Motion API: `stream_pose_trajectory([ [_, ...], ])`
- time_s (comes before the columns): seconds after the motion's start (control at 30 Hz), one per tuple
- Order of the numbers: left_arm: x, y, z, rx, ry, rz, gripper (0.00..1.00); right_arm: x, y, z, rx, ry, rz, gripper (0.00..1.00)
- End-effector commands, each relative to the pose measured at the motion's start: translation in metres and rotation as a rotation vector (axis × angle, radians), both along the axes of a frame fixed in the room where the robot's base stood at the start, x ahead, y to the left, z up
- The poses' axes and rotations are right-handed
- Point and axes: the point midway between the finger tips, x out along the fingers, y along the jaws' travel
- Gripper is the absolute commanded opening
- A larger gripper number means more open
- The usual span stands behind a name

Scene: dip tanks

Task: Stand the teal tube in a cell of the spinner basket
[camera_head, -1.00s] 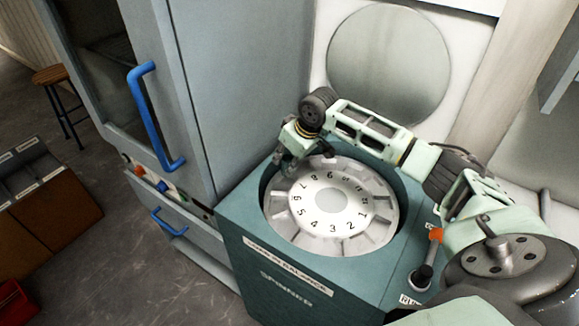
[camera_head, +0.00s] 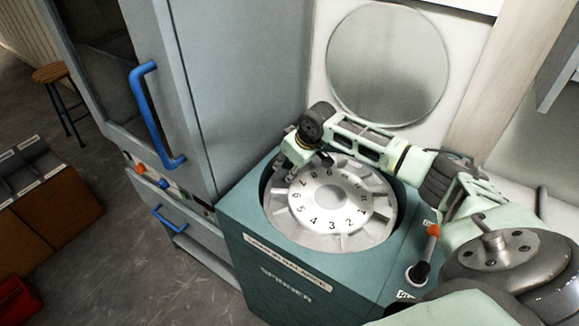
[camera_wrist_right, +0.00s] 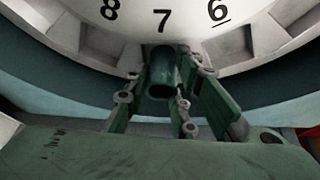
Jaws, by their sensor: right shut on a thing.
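The spinner basket (camera_head: 370,225) is a pale round drum with radial cells and a numbered white disc, sunk in a teal housing. My right gripper (camera_head: 283,168) is over its far-left rim in the head view. In the right wrist view, my right gripper (camera_wrist_right: 164,85) is shut on the teal tube (camera_wrist_right: 161,78), which shows its dark open end between the fingers. The tube is close to the disc edge at number 7; whether its lower end is inside a cell is hidden. In the head view I cannot make out the tube. My left gripper is not in view.
The teal spinner housing (camera_head: 258,265) surrounds the basket, with an orange-topped lever (camera_head: 433,231) at its right. A grey cabinet (camera_head: 230,90) with blue handles stands close on the left. A round lid (camera_head: 388,65) is upright behind. Open floor lies at the lower left.

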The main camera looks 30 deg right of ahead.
Motion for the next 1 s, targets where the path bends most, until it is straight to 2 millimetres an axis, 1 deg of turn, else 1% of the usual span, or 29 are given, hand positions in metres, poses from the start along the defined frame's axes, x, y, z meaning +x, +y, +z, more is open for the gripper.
stream_pose_trajectory([
  [0.03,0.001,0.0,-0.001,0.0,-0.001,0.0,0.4,-0.004,0.001,-0.007,0.0,0.014,0.002,0.26],
  [0.2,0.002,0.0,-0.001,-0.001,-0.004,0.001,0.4,-0.005,0.001,-0.009,-0.001,0.019,0.002,0.41],
  [0.23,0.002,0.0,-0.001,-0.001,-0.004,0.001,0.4,-0.005,0.001,-0.009,-0.002,0.019,0.002,0.43],
  [0.53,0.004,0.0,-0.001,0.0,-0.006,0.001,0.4,-0.006,0.0,-0.008,-0.004,0.02,0.001,0.43],
  [0.63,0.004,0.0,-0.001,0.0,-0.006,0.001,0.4,-0.005,0.0,-0.005,-0.004,0.018,0.001,0.43],
  [0.77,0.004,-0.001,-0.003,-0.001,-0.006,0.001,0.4,-0.005,-0.001,0.011,-0.003,0.013,0.002,0.43],
  [0.87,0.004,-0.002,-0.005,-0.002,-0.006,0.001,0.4,-0.012,-0.003,0.029,-0.003,0.01,0.002,0.43],
  [1.0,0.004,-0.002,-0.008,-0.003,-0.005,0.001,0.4,-0.024,-0.005,0.06,-0.003,0.008,0.002,0.43],
])
